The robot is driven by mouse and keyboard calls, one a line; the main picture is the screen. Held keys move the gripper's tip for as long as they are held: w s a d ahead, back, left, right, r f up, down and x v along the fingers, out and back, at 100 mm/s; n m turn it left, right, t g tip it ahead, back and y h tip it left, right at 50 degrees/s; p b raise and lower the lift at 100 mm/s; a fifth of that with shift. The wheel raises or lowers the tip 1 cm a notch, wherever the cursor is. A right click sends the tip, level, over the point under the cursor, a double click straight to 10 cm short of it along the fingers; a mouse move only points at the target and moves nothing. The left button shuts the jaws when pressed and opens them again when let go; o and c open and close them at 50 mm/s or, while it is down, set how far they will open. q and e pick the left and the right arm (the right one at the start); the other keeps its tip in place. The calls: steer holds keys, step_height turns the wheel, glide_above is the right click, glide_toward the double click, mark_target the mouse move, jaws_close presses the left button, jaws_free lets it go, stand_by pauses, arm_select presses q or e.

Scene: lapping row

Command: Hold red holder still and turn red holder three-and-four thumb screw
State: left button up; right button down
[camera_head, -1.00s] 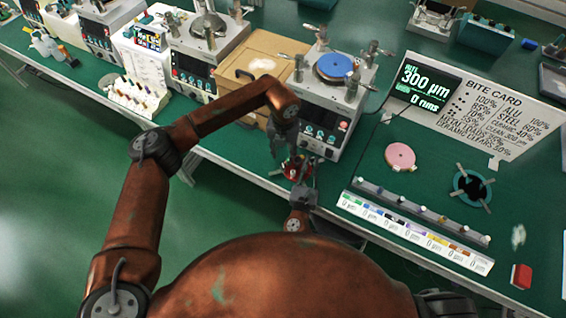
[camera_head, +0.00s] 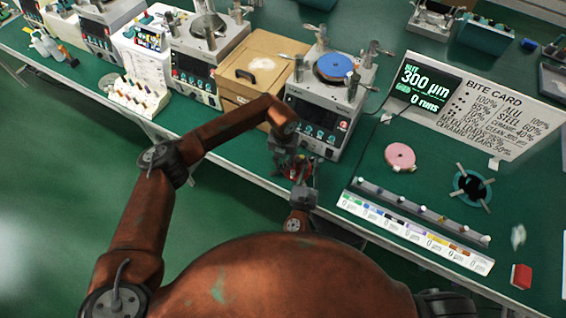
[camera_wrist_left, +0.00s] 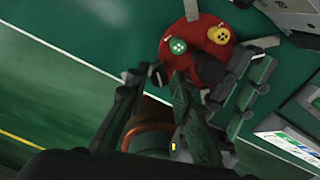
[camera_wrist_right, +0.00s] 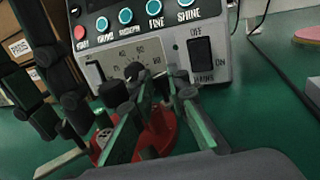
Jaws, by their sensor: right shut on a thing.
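The red holder (camera_head: 296,171) is at the bench's front edge, partly hidden by both grippers. In the left wrist view it is a red disc (camera_wrist_left: 196,28) with a green screw (camera_wrist_left: 179,46), a yellow screw (camera_wrist_left: 219,35) and a dark knob (camera_wrist_left: 208,69). My right gripper (camera_head: 303,182) is shut on the red holder, which also shows between its fingers in the right wrist view (camera_wrist_right: 157,136). My left gripper (camera_head: 284,158) is over the holder's left side. Its fingers (camera_wrist_left: 160,82) look apart, beside the holder. I cannot tell whether they touch a screw.
A lapping machine (camera_head: 322,107) with a blue plate stands just behind the holder. A cardboard box (camera_head: 262,70) is to its left. A labelled strip (camera_head: 415,235), a pink disc (camera_head: 400,156) and a red block (camera_head: 521,276) lie to the right.

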arm_select(q)
jaws_close()
steer(key=shift+m, duration=0.3)
steer(key=m, duration=0.3)
steer(key=shift+m, duration=0.3)
steer(key=m, duration=0.3)
steer(key=shift+m, duration=0.3)
steer(key=m, duration=0.5)
steer(key=shift+m, duration=2.5)
steer(key=shift+o, duration=2)
jaws_free()
